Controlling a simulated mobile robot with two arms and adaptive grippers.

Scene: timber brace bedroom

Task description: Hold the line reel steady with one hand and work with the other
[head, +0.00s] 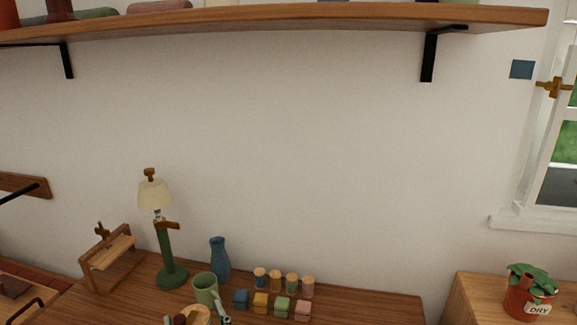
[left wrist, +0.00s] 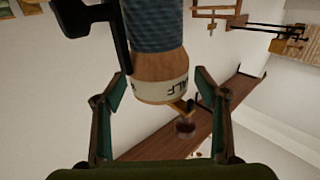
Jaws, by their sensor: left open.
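The line reel (left wrist: 158,70) fills the upper middle of the left wrist view. It has a blue-wound barrel, a wooden end and a pale band with partly readable dark lettering. A small brass crank with a blurred dark red knob (left wrist: 185,127) shows by its end. My left gripper (left wrist: 160,80) is open, with one finger on each side of the reel; I cannot tell whether they touch it. In the head view, the left gripper (head: 196,314) shows only as fingertips at the bottom edge, with a round wooden end (head: 197,315) between them. My right gripper is not in view.
A green mug (head: 205,289), a blue vase (head: 220,260), a green lamp (head: 166,245) and several small coloured blocks and jars stand on the wooden top. A shelf (head: 300,22) spans above. A potted plant (head: 528,290) stands right.

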